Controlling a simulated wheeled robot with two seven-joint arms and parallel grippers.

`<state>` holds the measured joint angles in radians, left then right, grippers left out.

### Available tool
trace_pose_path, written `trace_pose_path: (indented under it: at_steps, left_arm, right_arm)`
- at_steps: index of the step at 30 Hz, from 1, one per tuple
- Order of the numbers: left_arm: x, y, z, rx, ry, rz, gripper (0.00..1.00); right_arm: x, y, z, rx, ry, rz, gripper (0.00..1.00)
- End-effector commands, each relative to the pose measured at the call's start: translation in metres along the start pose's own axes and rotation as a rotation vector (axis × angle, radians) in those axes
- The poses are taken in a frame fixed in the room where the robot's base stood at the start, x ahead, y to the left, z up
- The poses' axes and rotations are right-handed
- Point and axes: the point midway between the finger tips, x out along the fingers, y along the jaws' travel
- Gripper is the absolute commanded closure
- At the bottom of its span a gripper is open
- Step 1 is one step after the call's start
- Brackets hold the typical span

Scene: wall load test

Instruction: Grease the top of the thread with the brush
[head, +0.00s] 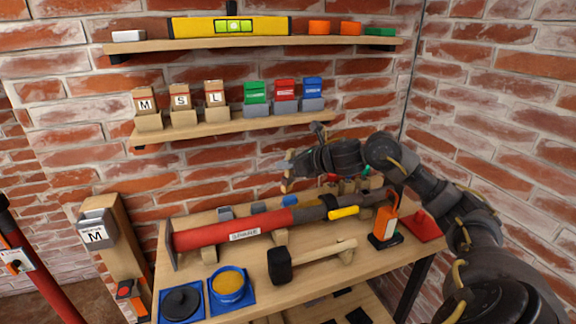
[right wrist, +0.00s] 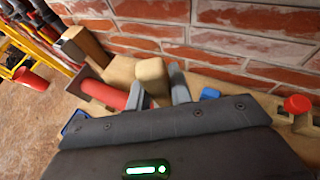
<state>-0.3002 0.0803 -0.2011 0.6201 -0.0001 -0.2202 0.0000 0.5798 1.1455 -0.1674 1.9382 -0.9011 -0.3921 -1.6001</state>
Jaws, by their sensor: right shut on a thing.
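My right gripper (head: 287,172) is raised above the back of the bench, in front of the brick wall. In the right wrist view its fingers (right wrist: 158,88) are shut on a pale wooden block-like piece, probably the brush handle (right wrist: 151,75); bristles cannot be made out. A round blue tub of yellow-brown grease (head: 228,284) stands open at the bench's front left, with a black round lid (head: 182,302) beside it. A long red cylinder tool (head: 235,232) lies across the bench below the gripper. I cannot make out the thread. My left gripper is out of view.
A mallet (head: 280,265) lies at the bench front, and an orange device (head: 384,224) stands at the right near a red plate (head: 424,226). Small boxes (head: 256,92) stand on the lower shelf (head: 235,128) above. A yellow level (head: 190,27) lies on the upper shelf.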

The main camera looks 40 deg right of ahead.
Motion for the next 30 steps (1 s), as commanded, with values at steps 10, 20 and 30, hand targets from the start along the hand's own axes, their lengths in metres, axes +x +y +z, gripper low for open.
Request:
trace_pose_path:
  at_steps: [10,20,30]
  left_arm:
    - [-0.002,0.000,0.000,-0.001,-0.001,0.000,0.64]
    - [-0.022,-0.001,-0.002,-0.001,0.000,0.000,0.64]
    - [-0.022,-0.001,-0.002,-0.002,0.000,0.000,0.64]
  right_arm:
    - [-0.001,0.000,0.002,0.000,0.000,0.000,1.00]
    - [-0.012,0.000,0.028,-0.002,0.000,-0.001,1.00]
    - [-0.012,0.000,0.028,-0.001,0.001,0.000,1.00]
